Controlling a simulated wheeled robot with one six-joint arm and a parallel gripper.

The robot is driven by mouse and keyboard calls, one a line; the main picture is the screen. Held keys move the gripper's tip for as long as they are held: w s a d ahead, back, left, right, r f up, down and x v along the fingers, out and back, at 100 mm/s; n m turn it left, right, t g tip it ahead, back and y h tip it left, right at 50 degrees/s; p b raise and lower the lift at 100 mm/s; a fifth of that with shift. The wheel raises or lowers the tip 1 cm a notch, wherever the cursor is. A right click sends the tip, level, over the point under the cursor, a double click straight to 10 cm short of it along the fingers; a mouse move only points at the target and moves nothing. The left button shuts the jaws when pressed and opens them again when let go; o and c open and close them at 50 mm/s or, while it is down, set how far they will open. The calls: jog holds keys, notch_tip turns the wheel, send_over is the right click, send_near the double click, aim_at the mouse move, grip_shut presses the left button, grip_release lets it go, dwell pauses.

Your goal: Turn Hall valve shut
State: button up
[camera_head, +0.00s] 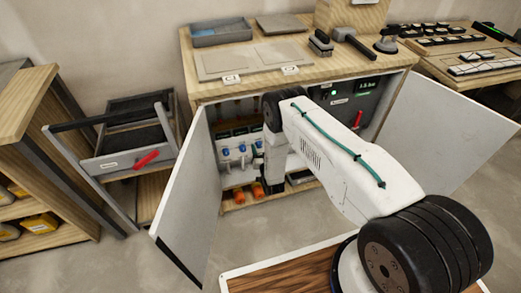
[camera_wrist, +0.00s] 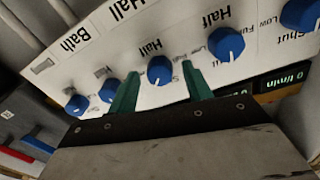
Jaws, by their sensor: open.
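The Hall valve knob (camera_wrist: 159,70) is a blue round knob on a white panel (camera_wrist: 183,28), below the label Hall, with the word Half just above it. My gripper (camera_wrist: 160,69) is open, its two green fingers on either side of this knob in the wrist view.
Another blue knob (camera_wrist: 226,44) sits to the right, and one (camera_wrist: 109,90) to the left near the label Bath. A dark display (camera_wrist: 283,82) reads 0 l/min. Open cabinet doors stand left (camera_head: 185,205) and right (camera_head: 440,125) of my arm. Orange items (camera_head: 238,196) lie below the panel.

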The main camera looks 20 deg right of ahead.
jog(key=c, duration=1)
jog(key=shift+n, duration=0.3)
jog(key=n, duration=0.4)
jog(key=shift+n, duration=0.3)
jog(key=shift+f+n, duration=0.1)
jog(key=shift+n, duration=1.9)
jog(key=o, duration=1)
